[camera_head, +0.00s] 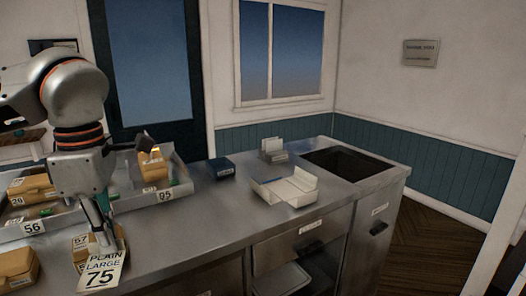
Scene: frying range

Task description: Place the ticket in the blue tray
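The ticket (101,274), a cream card printed "PLAIN LARGE 75", is at the lower left of the head view. My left gripper (106,232) points down at its top edge, and its fingers appear shut on it. The ticket overlaps a tan numbered box (82,241) in the picture; whether they touch is unclear. A small dark blue tray (221,168) sits on the steel counter (205,215), right of and beyond the gripper. Its inside is hard to make out. My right gripper is not in view.
A long grey bin (163,193) holds tan boxes behind my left arm. A white open carton (286,188) and a small card holder (273,151) stand right of the blue tray. A dark sunken well (349,163) lies at the right end. The counter's middle is clear.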

